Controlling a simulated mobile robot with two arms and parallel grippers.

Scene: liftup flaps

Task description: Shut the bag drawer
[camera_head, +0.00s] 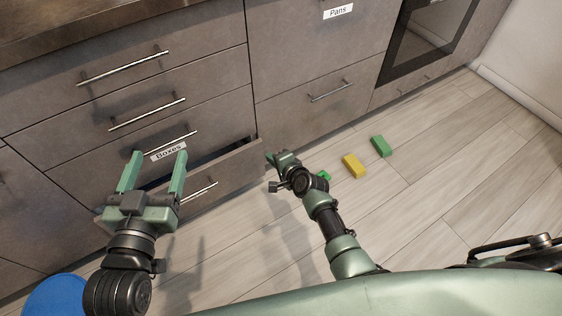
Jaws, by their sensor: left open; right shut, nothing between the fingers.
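The bottom drawer (226,167) of the grey cabinet stands partly open, with a dark gap behind its top edge. It has a metal bar handle (200,191); I see no "bag" label on it, and its left part is hidden by my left gripper. My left gripper (158,160) is open and empty, in front of the drawer row, its fingers pointing at the cabinet beside the "Boxes" label (168,152). My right gripper (271,160) is shut and empty at the right end of the open drawer front. I cannot tell whether it touches it.
Closed drawers (130,75) are above, and a "Pans" drawer (310,40) and oven (430,40) are to the right. A yellow block (354,166) and a green block (381,146) lie on the wooden floor. A blue round object (55,298) is at the lower left.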

